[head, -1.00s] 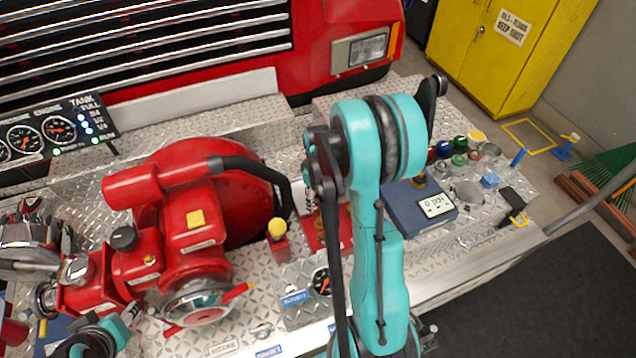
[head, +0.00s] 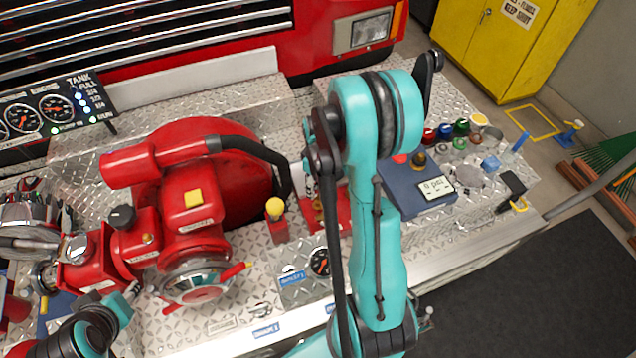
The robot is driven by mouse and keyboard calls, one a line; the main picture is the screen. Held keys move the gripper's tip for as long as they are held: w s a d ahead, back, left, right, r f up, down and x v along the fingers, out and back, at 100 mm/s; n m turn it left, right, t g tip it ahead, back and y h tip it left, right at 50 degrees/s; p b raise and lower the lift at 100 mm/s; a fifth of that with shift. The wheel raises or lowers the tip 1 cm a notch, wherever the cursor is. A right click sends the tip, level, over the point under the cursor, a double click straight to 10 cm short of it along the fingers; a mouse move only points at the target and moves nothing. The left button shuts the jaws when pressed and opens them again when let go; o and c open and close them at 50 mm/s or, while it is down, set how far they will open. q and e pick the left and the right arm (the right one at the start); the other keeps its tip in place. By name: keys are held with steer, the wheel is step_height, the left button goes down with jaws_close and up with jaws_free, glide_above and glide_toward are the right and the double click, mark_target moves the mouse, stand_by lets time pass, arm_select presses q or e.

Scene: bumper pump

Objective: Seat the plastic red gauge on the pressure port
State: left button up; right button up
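A small red piece (head: 400,158), possibly the red gauge, shows on the blue box with a display (head: 420,187), beside a brass fitting (head: 418,160). My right arm partly hides that area, so I cannot tell whether the piece is seated. A black-faced dial (head: 320,262) sits on a metal plate in front of the red pump (head: 190,215). My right arm (head: 375,200) rises through the middle. Its gripper's fingertips are hidden or cannot be told from the dark links. My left arm (head: 90,325) is at the lower left, its fingers unclear beside the pump.
Several coloured caps (head: 460,128) stand at the bench's far right, near a blue block (head: 491,164) and a black-and-yellow item (head: 513,187). A yellow-topped red post (head: 276,220) and a red holder (head: 338,215) stand right of the pump. The bench's front right is fairly clear.

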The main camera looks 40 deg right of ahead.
mark_target(318, 201)
step_height(318, 201, down, 2)
steer(key=shift+f, duration=0.1)
steer(key=shift+f+b, duration=0.3)
steer(key=shift+b, duration=0.05)
steer(key=shift+f+b, duration=0.6)
steer(key=shift+b, duration=0.1)
arm_select(q)
steer(key=shift+f+b, duration=0.8)
steer(key=shift+f, duration=1.8)
arm_select(e)
steer(key=shift+f, duration=0.85)
arm_select(q)
steer(key=shift+d+f+b, duration=0.1)
steer(key=shift+f+b, duration=0.25)
steer(key=shift+b, duration=0.05)
arm_select(e)
steer(key=shift+f, duration=0.2)
steer(key=o, duration=1.7)
steer(key=shift+o, duration=0.2)
